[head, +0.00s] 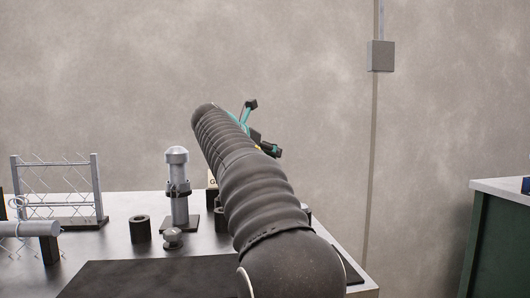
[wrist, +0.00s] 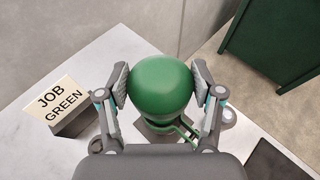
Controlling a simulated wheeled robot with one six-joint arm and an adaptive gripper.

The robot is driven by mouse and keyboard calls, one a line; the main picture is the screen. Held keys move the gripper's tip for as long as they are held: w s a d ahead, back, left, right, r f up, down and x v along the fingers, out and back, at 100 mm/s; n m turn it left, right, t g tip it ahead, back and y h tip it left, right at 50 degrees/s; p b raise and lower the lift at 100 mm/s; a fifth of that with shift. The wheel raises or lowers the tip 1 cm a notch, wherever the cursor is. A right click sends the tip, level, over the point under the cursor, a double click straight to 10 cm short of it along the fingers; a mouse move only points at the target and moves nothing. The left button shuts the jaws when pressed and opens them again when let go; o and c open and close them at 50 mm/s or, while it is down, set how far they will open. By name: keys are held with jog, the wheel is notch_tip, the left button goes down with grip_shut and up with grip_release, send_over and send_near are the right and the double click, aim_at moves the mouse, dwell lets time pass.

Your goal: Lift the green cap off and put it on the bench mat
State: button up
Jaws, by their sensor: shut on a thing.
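The green cap (wrist: 160,85) is a smooth, rounded dome in the wrist view. My gripper (wrist: 161,86) is shut on it, with one grey pad against each side. A green part (wrist: 187,131) and a grey base plate (wrist: 158,132) show below the cap; I cannot tell whether the cap sits on a post or hangs clear above it. In the head view my arm hides the cap, and only part of my gripper (head: 258,130) shows beyond it. A dark mat (head: 150,279) lies at the bench's near side.
A "JOB GREEN" sign (wrist: 58,102) stands left of the cap in the wrist view. In the head view, a grey capped post (head: 179,205), a dark cylinder (head: 140,229), a small grey cap (head: 173,237) and a wire-mesh frame (head: 58,190) stand on the bench. A green cabinet (head: 505,240) is at right.

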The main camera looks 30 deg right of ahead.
jog(key=shift+r, duration=0.1)
jog(key=shift+r, duration=1.95)
jog(key=s+d+r, duration=0.4)
jog(key=s+r, duration=0.3)
jog(key=s, duration=0.4)
jog(key=shift+d, duration=0.4)
